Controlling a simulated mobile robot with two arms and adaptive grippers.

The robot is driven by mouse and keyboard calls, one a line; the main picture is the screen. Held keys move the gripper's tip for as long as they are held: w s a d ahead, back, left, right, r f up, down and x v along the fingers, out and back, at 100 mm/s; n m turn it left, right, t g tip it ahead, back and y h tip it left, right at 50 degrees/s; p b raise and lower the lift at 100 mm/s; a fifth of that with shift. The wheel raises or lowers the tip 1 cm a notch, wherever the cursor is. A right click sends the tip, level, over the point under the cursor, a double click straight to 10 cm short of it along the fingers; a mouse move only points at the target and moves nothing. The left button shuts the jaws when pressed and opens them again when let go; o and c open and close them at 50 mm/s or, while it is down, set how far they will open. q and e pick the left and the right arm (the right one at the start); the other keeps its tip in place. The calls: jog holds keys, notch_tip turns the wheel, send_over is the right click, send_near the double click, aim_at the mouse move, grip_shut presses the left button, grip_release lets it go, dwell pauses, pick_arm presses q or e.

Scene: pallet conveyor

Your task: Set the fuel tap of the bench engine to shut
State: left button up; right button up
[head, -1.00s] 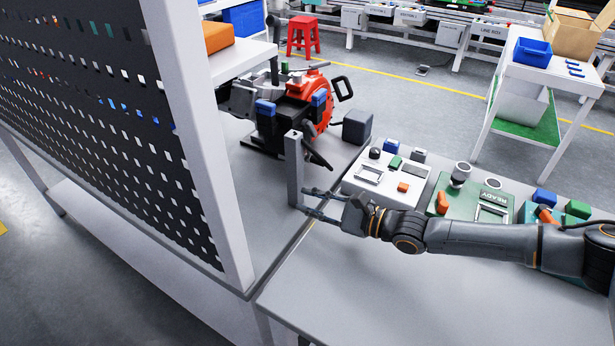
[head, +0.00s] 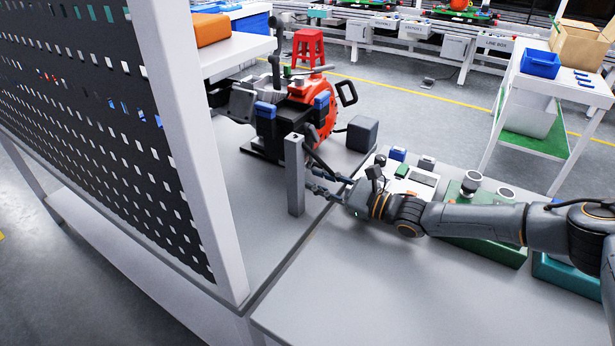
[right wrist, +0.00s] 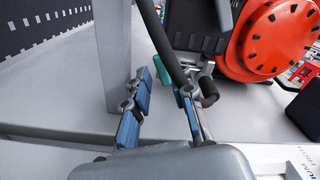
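The bench engine (head: 268,128), black and grey with a red-orange round housing and blue caps, stands on the bench left of centre; the right wrist view shows its red housing (right wrist: 270,40). My right gripper (head: 314,182) is open, in front of the engine and beside a grey upright post (head: 295,175). In the right wrist view its blue-padded fingers (right wrist: 164,92) stand apart. A dark rod (right wrist: 164,45) slants down to the right finger. A small teal piece (right wrist: 161,65) shows beyond the fingers; I cannot tell whether it is the fuel tap. My left gripper is out of view.
A perforated black panel with a white frame post (head: 190,150) borders the left. A dark grey block (head: 362,133) stands right of the engine. Control boxes, one green (head: 490,248), lie behind and under my right arm. The front bench top (head: 350,290) is clear.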

jog(key=shift+x, duration=1.7)
jog(key=shift+r, duration=0.1)
jog(key=shift+s, duration=0.1)
grip_shut()
jog(key=shift+s+n, duration=0.15)
jog(key=shift+n, duration=0.55)
grip_release()
